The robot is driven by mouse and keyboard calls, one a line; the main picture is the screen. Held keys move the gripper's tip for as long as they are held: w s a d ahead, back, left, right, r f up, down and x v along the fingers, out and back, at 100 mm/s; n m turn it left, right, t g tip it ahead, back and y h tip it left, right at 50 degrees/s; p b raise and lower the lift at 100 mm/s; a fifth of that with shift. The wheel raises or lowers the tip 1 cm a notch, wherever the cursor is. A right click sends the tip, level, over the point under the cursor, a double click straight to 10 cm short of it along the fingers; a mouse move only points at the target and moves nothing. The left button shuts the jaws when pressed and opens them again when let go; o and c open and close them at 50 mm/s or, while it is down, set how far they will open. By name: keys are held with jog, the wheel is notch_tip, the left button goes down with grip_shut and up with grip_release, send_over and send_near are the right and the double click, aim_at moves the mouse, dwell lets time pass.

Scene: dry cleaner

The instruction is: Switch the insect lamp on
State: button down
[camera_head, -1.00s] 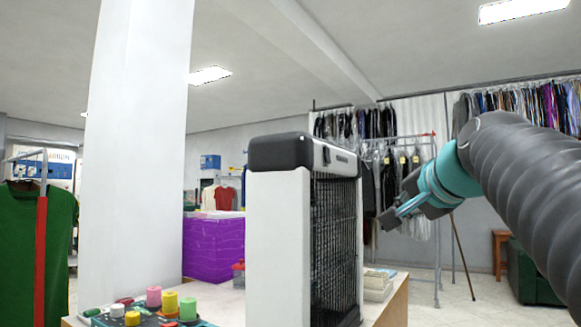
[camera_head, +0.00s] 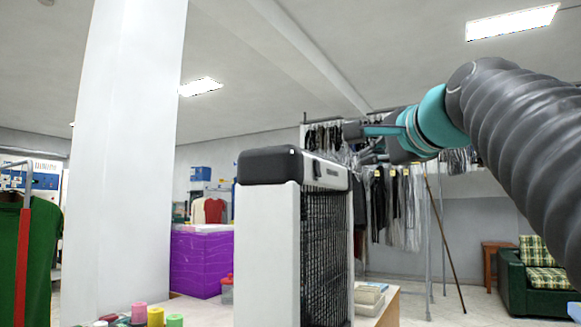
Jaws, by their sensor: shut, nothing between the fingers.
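The insect lamp (camera_head: 267,245) stands upright on a table, with white side panels, a dark rounded top (camera_head: 270,165) and a black wire grille (camera_head: 327,255) facing right. A pale strip (camera_head: 326,173) runs along the top above the grille; a switch cannot be made out clearly, and no glow shows behind the grille. My gripper (camera_head: 356,142) is above and to the right of the lamp's top in the picture, pointing left. It is shut and empty, and appears apart from the lamp.
The table (camera_head: 387,310) also holds a small stack of books (camera_head: 368,297) right of the lamp and several coloured thread spools (camera_head: 155,316) at left. A white pillar (camera_head: 125,170) stands left. Clothes racks, a purple box (camera_head: 201,262) and a green armchair (camera_head: 540,280) are behind.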

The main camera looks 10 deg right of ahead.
jog(key=p, duration=0.1)
send_near(320, 177)
jog(key=w+d, duration=0.2)
jog(key=w, duration=0.2)
jog(key=w+a, duration=0.1)
jog(key=a, duration=0.1)
jog(key=shift+w+a+p, duration=0.25)
jog(key=shift+w+p, duration=0.1)
jog(key=shift+f, duration=0.1)
